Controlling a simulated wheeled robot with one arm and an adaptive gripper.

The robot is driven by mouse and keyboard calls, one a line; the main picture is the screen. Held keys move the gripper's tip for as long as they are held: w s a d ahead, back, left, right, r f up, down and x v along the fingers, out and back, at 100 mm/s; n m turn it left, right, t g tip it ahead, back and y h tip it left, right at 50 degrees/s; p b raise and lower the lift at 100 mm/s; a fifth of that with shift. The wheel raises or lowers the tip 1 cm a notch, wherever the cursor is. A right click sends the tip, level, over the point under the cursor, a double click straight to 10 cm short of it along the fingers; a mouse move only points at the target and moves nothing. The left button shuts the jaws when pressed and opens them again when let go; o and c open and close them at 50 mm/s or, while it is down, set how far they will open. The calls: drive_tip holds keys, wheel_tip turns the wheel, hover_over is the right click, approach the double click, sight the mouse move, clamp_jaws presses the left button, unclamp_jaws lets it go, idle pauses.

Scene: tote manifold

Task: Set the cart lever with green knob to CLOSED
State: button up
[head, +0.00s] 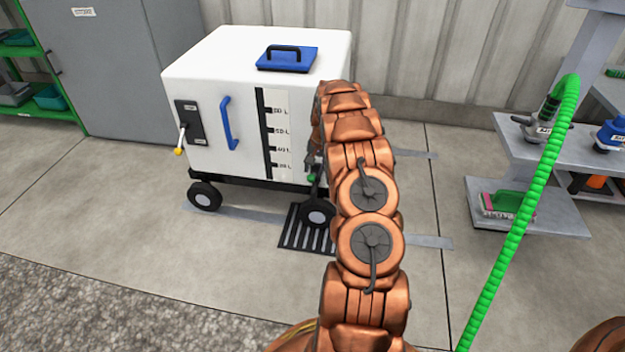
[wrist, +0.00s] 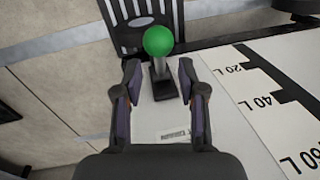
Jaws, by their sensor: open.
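The lever's green knob (wrist: 158,40) shows in the wrist view on a short grey stem above a black base plate (wrist: 163,88) on the white cart wall. In the head view the knob (head: 311,178) is small, low at the cart's right front corner, beside my arm. My gripper (wrist: 158,68) is open, one finger on each side of the lever stem, with a gap on both sides. The knob lies just beyond the fingertips in the picture. A small label (wrist: 174,135) sits on the wall between the fingers; its text is unreadable. In the head view my arm largely hides my gripper.
The white cart (head: 215,75) has a blue handle (head: 230,123), a level scale and another lever with a yellow knob (head: 179,151). A floor grate (head: 300,232) lies below the green knob. A green hose (head: 505,240) and grey shelves (head: 535,210) stand right.

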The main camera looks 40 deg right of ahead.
drive_tip(key=f, duration=0.3)
drive_tip(key=f+b, duration=0.1)
drive_tip(key=f, duration=0.1)
drive_tip(key=shift+w+a, duration=0.2)
drive_tip(key=shift+w, duration=0.1)
drive_tip(key=shift+c, duration=0.2)
clamp_jaws()
